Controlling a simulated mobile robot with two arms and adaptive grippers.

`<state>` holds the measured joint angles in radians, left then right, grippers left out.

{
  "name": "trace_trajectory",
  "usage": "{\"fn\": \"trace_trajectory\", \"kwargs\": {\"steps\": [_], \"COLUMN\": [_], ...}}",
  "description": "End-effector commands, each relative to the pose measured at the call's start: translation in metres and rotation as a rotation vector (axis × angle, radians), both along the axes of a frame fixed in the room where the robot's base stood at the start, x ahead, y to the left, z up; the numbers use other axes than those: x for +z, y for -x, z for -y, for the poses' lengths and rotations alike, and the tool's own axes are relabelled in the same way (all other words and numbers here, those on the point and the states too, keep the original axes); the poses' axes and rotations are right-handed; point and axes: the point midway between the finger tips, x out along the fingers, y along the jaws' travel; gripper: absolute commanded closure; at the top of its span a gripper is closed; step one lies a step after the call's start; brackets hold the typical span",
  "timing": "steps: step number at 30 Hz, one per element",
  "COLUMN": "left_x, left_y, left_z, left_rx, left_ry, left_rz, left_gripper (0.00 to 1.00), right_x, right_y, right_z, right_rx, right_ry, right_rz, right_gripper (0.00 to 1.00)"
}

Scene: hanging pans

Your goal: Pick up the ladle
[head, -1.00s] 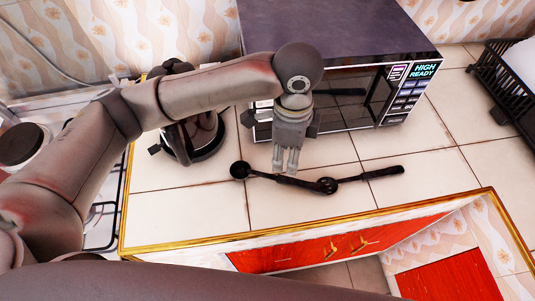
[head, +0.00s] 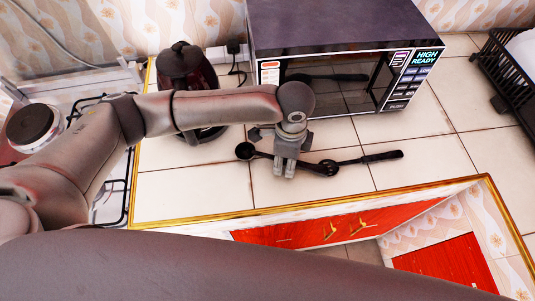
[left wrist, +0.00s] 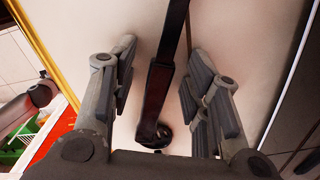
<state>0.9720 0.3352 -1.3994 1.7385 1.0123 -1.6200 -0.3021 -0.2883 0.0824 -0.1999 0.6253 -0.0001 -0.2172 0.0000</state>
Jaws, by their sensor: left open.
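I cannot tell which is the ladle. My left gripper (head: 284,170) is open, pointing down over the left utensil's handle. My right gripper is not in view.
A microwave (head: 345,75) stands behind the utensils. A dark kettle or coffee pot (head: 187,65) is at the back left, near a hob (head: 35,122). A black dish rack (head: 510,70) is at the far right. The gold counter edge (head: 330,202) runs along the front.

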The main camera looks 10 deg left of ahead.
Motion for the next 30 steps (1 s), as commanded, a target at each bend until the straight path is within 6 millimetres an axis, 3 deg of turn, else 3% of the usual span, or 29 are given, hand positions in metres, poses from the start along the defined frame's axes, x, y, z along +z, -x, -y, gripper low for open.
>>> {"fn": "trace_trajectory", "kwargs": {"steps": [4, 14, 23, 30], "left_x": [0.0, 0.001, 0.002, 0.019], "left_y": [0.0, 0.0, 0.0, -0.001], "left_z": [0.0, 0.0, 0.0, 0.001], "left_rx": [-0.001, -0.001, -0.001, -0.002], "left_ry": [0.0, 0.0, 0.001, 0.002], "left_rz": [0.0, 0.0, 0.0, 0.003], "left_gripper": [0.59, 1.0, 1.0, 1.0], "right_x": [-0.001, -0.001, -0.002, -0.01], "right_y": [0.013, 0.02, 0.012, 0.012], "right_z": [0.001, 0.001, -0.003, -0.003], "right_rx": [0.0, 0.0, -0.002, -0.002], "right_ry": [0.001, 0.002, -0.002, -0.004], "right_rz": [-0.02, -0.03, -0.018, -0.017], "right_gripper": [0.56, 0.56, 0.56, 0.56]}}
